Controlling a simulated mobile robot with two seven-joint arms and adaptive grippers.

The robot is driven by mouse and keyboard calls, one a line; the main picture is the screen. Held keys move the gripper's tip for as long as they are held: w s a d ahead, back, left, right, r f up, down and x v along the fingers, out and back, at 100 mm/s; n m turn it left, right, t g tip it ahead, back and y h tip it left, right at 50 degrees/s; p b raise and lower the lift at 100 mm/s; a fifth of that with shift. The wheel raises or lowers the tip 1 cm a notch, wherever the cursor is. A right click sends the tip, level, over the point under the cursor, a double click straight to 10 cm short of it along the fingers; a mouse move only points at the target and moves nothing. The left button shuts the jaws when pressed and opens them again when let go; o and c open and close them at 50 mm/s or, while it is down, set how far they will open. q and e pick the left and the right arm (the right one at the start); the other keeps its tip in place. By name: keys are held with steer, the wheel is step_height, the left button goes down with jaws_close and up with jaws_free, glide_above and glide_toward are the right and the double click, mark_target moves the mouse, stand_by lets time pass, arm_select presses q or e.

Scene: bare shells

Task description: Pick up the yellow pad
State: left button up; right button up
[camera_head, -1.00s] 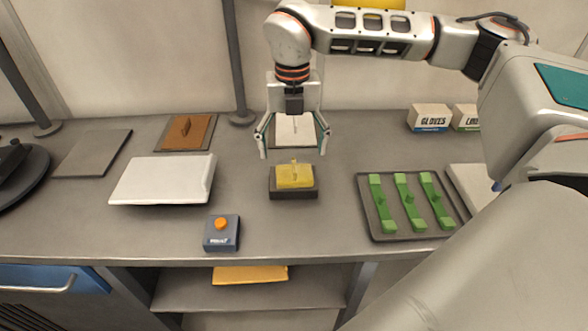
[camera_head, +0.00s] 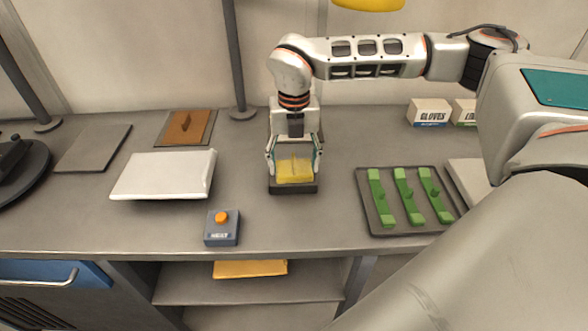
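The yellow pad (camera_head: 295,172) sits in a dark holder (camera_head: 293,188) near the middle of the bench. It has a small upright tab on top. My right gripper (camera_head: 295,172) is directly above and around the pad, pointing down, with one finger on each side. Its fingers are spread to about the pad's width or a little more. I cannot tell whether they touch the pad. My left gripper is not in view.
A white slanted box (camera_head: 163,175) and a blue box with an orange button (camera_head: 221,228) stand to the left. A tray (camera_head: 385,228) with several green pieces lies to the right. Gloves boxes (camera_head: 430,113) stand at the back right.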

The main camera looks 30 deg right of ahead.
mark_target(294, 160)
stand_by(0.3)
step_height(294, 160, up, 20)
stand_by(0.5)
steer(key=o, duration=0.3)
steer(key=shift+c, duration=1.3)
